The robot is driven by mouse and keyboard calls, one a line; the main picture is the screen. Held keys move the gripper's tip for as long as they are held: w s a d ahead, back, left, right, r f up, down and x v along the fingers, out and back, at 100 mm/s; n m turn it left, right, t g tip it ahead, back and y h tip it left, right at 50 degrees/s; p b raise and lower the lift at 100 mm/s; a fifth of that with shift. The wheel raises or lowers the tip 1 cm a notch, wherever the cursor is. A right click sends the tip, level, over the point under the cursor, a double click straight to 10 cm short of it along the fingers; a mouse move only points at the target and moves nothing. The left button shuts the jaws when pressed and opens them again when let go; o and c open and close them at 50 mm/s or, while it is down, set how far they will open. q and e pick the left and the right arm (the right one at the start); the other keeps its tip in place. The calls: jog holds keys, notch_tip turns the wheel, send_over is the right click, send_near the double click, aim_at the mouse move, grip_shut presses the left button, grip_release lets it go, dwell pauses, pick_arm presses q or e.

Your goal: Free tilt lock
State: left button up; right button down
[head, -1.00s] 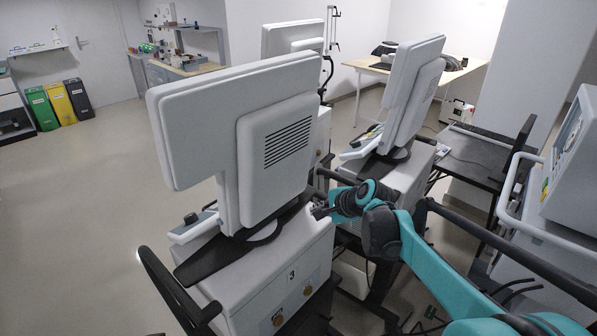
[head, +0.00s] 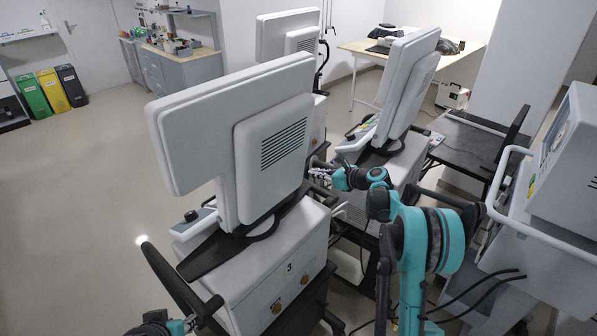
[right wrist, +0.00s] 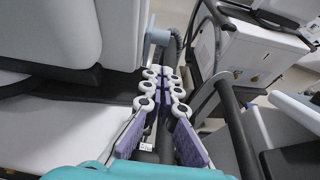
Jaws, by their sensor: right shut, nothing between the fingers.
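The nearest ventilator's large white screen unit (head: 230,125) stands tilted on a black base plate above a cart marked 3 (head: 290,267). My right gripper (head: 318,173) is at the right edge of this screen unit. In the right wrist view my right gripper (right wrist: 160,78) has its fingers together with nothing between them. My left gripper (head: 190,323) shows only partly at the bottom edge, beside the cart's black handle.
A second ventilator screen (head: 405,85) stands close behind my right gripper, and a third (head: 288,32) stands further back. A white-railed machine (head: 560,200) is at the right. A black handle bar (head: 165,275) curves at the front left. The floor at left is clear.

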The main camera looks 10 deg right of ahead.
jog(key=b+x, duration=0.2)
jog(key=x, duration=0.8)
jog(key=shift+r, duration=0.1)
jog(key=t+y+b, duration=0.1)
jog(key=w+a+r+t+y+b, duration=0.1)
jog(key=shift+w+b, duration=0.1)
jog(key=shift+b, duration=0.2)
jog(key=shift+f, duration=0.1)
jog(key=v, duration=1.2)
